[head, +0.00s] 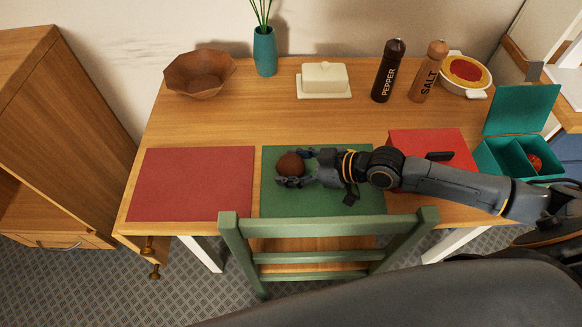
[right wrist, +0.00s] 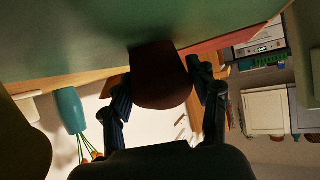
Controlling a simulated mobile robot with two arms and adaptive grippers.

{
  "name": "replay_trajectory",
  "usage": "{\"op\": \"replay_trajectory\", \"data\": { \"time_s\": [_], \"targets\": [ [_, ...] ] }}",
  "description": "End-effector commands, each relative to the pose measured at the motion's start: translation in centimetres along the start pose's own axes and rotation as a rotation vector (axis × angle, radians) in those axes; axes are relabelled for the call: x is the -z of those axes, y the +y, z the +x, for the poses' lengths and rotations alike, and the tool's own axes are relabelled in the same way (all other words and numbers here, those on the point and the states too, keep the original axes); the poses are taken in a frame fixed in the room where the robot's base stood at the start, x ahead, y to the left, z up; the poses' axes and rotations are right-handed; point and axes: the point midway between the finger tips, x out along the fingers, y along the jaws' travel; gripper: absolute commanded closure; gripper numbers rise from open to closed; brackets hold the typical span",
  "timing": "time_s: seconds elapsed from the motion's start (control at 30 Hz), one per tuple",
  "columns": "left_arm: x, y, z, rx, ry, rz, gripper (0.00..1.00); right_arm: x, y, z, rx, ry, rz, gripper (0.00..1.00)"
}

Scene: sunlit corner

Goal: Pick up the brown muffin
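The brown muffin (head: 291,164) is at the left part of the green placemat (head: 280,206), in front of the green chair. My right gripper (head: 294,167) reaches in from the right, with its fingers on either side of the muffin. In the right wrist view the muffin (right wrist: 160,77) fills the space between the two fingers (right wrist: 160,80), close against them. Whether the fingers press on it is not clear. The muffin appears at mat level; I see no clear gap beneath it. My left gripper is not in view.
A teal box (head: 500,158) stands at right. Pepper mill (head: 388,72), salt mill (head: 428,72), butter dish (head: 324,80), pie dish (head: 464,75), vase (head: 264,52) and wooden bowl (head: 200,75) line the back. The green chair (head: 330,228) stands in front.

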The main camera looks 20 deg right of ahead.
Motion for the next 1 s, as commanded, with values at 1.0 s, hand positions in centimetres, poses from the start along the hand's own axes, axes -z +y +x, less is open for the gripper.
{"op": "replay_trajectory", "data": {
  "time_s": [1.0],
  "targets": [
    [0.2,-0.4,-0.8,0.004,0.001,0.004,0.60,8.9,-1.9,-3.8,0.020,0.003,-0.006,0.72]
  ]
}}
